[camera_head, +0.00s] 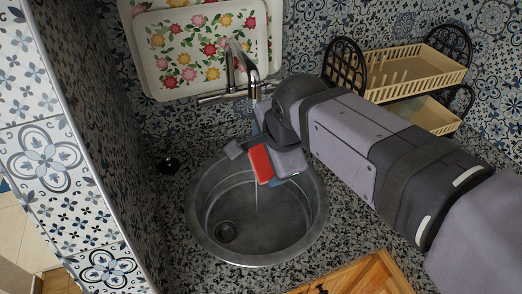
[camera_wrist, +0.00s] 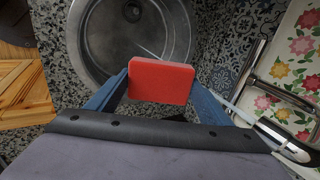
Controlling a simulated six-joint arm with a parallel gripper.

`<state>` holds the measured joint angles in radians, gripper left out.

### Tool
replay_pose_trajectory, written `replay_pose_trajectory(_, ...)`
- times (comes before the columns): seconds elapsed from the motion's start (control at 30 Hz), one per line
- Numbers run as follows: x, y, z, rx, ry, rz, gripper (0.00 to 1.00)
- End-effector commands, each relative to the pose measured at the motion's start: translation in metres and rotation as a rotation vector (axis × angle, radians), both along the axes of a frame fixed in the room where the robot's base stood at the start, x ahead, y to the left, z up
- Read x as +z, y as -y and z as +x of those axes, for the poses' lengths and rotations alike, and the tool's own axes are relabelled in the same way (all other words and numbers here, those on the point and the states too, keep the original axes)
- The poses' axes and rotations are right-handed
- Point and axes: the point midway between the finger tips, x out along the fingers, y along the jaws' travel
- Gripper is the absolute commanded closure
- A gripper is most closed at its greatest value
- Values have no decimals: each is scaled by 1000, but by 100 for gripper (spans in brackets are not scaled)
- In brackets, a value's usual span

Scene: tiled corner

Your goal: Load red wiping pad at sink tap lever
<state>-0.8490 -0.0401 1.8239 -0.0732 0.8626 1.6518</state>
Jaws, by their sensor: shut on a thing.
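The red wiping pad (camera_head: 261,163) is held by my gripper (camera_head: 263,166) over the back part of the sink bowl. In the wrist view the pad (camera_wrist: 161,80) sits flat between the two blue fingers of my gripper (camera_wrist: 160,86). The sink tap (camera_head: 252,80) stands behind the bowl, close to my wrist, and shows at the right in the wrist view (camera_wrist: 286,143). A thin stream runs down into the bowl near the pad. My arm hides part of the tap's right side, and I cannot clearly make out the lever.
The round metal sink (camera_head: 205,232) is set in a speckled stone counter (camera_head: 170,218). Floral trays (camera_head: 150,60) lean on the tiled wall behind the tap. A beige dish rack (camera_head: 440,72) stands at the back right. A tiled wall closes off the left.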

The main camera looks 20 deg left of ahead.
Motion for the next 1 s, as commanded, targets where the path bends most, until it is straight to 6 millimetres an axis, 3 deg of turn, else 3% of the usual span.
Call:
replay_pose_trajectory(0.6, 0, 29, -32, 0, 1, 1, 44)
replay_pose_trajectory(1.0, 0, 32, -36, 0, 1, 1, 44)
